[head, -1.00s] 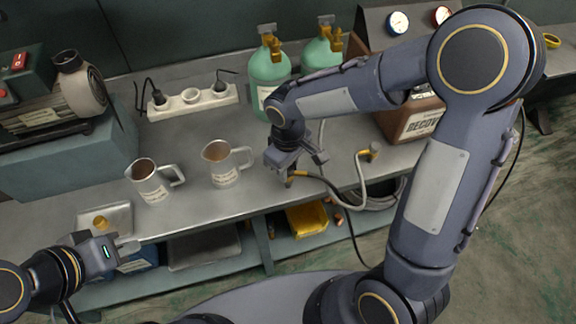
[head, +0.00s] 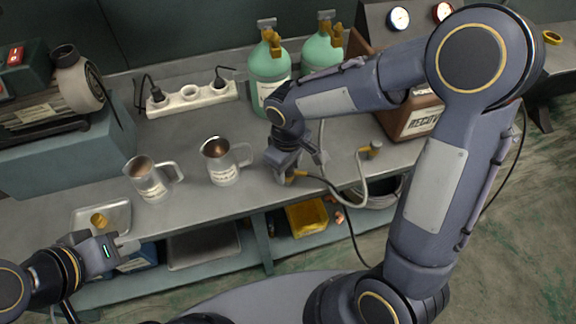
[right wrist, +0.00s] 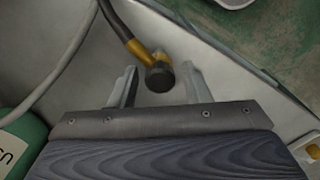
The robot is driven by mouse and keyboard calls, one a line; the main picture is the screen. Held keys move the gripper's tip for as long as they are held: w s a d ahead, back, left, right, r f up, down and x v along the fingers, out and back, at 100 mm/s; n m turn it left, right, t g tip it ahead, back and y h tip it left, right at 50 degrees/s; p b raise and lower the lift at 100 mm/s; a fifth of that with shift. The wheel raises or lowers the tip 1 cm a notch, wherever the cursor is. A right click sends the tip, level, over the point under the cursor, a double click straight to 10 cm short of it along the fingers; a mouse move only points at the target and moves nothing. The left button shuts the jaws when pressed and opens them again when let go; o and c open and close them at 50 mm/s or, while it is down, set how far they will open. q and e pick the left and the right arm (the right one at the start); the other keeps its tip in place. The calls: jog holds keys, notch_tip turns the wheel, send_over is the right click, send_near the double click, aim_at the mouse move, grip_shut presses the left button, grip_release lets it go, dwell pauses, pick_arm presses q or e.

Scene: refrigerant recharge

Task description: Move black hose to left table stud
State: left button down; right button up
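The black hose (head: 330,190) runs from a brass end fitting near the table's front edge, over the edge and down toward the floor. My right gripper (head: 297,169) points down at that end and partly hides it in the head view. In the right wrist view the hose's brass fitting with its round black end (right wrist: 159,76) lies between the two spread fingers of the right gripper (right wrist: 157,87), with gaps on both sides. My left gripper (head: 128,245) is low at the left, near a small tray; its finger gap is unclear. I cannot make out a bare left table stud.
A pale grey hose (head: 355,185) with a brass fitting (head: 374,148) is right of the right gripper. Two metal jugs (head: 149,184) (head: 224,166) stand to the left. A small tray (head: 124,215) holds a brass piece. Green cylinders (head: 268,75) stand behind.

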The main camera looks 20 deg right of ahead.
jog(key=shift+o, duration=0.6)
jog(key=shift+r, duration=0.1)
notch_tip(320, 180, up, 7)
jog(key=shift+d+r, duration=0.1)
jog(key=shift+r, duration=0.3)
jog(key=s+d+r+m+t+y, duration=0.2)
jog(key=s+d+m, duration=0.2)
jog(key=s, duration=0.4)
jog(key=s+d+r+m+t+y, duration=0.1)
jog(key=s+d+r+m+t, duration=0.1)
jog(key=s+d+m, duration=0.3)
jog(key=s+t, duration=0.1)
jog(key=s, duration=0.2)
jog(key=shift+r+t+y, duration=0.25)
jog(key=shift+t+y, duration=0.05)
jog(key=shift+y, duration=0.1)
jog(key=shift+s, duration=0.1)
